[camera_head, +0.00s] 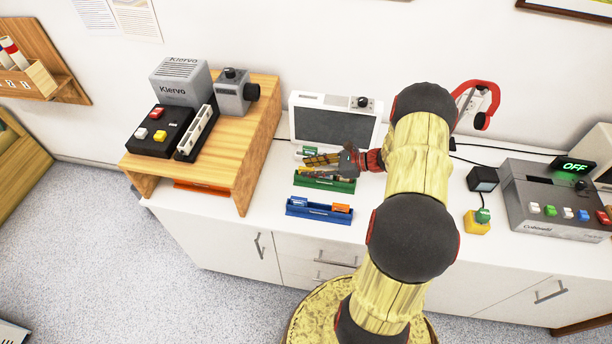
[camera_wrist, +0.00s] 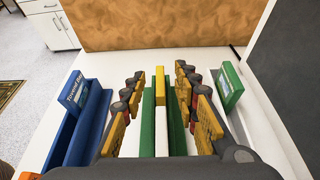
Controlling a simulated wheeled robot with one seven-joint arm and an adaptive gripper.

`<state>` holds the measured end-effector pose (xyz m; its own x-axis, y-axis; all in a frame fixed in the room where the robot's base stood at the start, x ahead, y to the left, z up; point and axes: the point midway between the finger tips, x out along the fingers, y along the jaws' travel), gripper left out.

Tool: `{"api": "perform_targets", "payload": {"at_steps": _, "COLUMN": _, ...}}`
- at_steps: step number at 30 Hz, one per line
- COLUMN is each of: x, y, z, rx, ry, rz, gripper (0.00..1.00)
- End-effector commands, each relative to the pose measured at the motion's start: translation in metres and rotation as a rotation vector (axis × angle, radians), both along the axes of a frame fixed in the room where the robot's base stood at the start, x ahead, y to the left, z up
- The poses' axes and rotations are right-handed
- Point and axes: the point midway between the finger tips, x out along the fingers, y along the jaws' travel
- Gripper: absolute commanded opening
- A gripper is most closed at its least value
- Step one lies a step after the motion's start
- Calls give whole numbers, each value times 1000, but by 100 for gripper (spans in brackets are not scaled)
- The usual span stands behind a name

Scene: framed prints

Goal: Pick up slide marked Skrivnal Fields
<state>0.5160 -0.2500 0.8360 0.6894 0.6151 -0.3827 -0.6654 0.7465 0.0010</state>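My gripper (camera_head: 318,166) reaches over the green tray (camera_head: 325,184) from the right. In the wrist view my gripper (camera_wrist: 164,100) is open, with one finger on each side of the green tray's middle. A yellow slide (camera_wrist: 159,86) stands edge-on between the fingers, apart from both. A blue slide (camera_head: 298,201) and an orange slide (camera_head: 341,208) stand in the blue tray (camera_head: 318,214). A green slide (camera_wrist: 229,86) stands to the right in the wrist view. I cannot read Skrivnal Fields on any slide; the labels are too small or turned away.
A wooden stand (camera_head: 242,165) with a grey Klervo device (camera_head: 181,82) is on the left. A grey-screened device (camera_head: 334,126) stands close behind the trays. A large machine (camera_head: 553,205) and small black and yellow blocks are on the right. The counter's front edge lies near the blue tray.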

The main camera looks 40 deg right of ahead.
Motion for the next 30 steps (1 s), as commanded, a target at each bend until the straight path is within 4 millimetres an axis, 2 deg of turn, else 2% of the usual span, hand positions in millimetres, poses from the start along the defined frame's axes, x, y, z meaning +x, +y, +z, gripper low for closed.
{"api": "perform_targets", "payload": {"at_steps": 3, "x": 7, "y": 6, "z": -4, "rx": -2, "ry": 0, "rz": 1, "gripper": 30}}
{"api": "perform_targets", "payload": {"at_steps": 9, "x": 7, "y": 5, "z": -3, "rx": -2, "ry": 0, "rz": -1, "gripper": 30}}
{"api": "perform_targets", "payload": {"at_steps": 24, "x": 7, "y": 6, "z": -3, "rx": -1, "ry": 0, "rz": 0, "gripper": 1}}
{"api": "perform_targets", "payload": {"at_steps": 30, "x": 7, "y": 6, "z": -3, "rx": -1, "ry": 0, "rz": 0, "gripper": 0}}
